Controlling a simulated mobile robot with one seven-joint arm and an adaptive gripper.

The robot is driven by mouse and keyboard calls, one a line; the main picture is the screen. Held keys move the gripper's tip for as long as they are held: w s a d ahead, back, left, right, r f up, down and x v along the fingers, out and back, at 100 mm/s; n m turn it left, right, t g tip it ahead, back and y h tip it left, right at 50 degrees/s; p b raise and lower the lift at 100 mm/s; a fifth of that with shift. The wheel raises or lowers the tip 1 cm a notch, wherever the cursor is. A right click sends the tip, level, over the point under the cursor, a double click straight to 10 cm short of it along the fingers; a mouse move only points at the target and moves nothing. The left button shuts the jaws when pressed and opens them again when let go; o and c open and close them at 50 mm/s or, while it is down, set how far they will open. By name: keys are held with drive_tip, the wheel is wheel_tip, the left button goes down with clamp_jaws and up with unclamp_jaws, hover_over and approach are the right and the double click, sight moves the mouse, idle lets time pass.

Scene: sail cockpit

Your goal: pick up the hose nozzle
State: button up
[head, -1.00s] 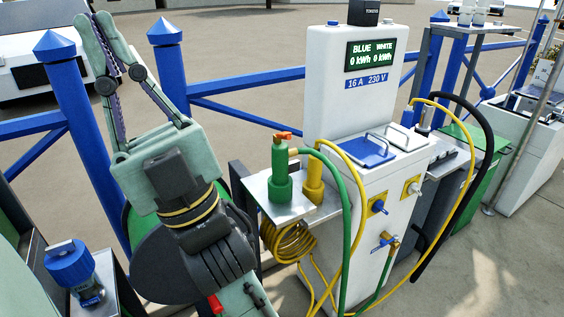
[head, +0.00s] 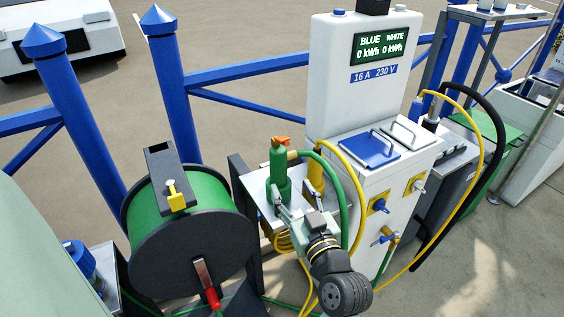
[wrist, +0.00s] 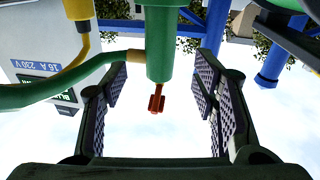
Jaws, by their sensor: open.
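The green hose nozzle (head: 278,164) with an orange lever on top stands upright in a green holder (head: 280,190) on the metal shelf beside the white pedestal. A green hose (head: 333,170) arches from it to the right. My gripper (head: 287,214) is low in front of the holder, its fingers pointing toward it and partly overlapping it. In the wrist view, seen upside down, the nozzle's green body (wrist: 160,45) hangs between the two open, dark ridged fingers, with gaps on both sides. Nothing is held.
A yellow holder and hose (head: 315,178) stand close to the nozzle's right. The white pedestal (head: 340,115) rises behind it. A green hose reel (head: 190,220) is to the left. Blue rails (head: 245,74) run behind. Paving at lower right is clear.

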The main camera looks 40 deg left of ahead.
sight(282, 178)
drive_tip(key=shift+o, duration=0.5)
drive_tip(key=shift+d+f+h, duration=0.3)
drive_tip(key=shift+f, duration=0.5)
drive_tip(key=b, duration=0.2)
drive_tip(key=a+f+b, duration=0.1)
drive_tip(key=b, duration=0.2)
drive_tip(key=shift+w+a+g, duration=0.2)
drive_tip(key=shift+w+g, duration=0.1)
drive_tip(key=shift+w, duration=0.05)
drive_tip(key=b, duration=0.1)
drive_tip(key=a+b, duration=0.1)
drive_tip(key=b, duration=0.1)
drive_tip(key=shift+w+r, duration=0.15)
drive_tip(key=shift+w, duration=0.15)
drive_tip(key=shift+w+a+r+p, duration=0.2)
drive_tip(key=shift+w+a+p, duration=0.1)
drive_tip(key=shift+a, duration=0.15)
drive_tip(key=shift+w+a+r+p, duration=0.2)
drive_tip(key=shift+w+a, duration=0.1)
drive_tip(key=shift+a, duration=0.15)
drive_tip(key=p+x, duration=0.2)
drive_tip(key=x, duration=0.2)
drive_tip(key=shift+a, duration=0.4)
drive_tip(key=shift+w+a+f, duration=0.2)
drive_tip(key=shift+w+a, duration=0.15)
drive_tip(key=shift+a, duration=0.1)
drive_tip(key=shift+c, duration=0.3)
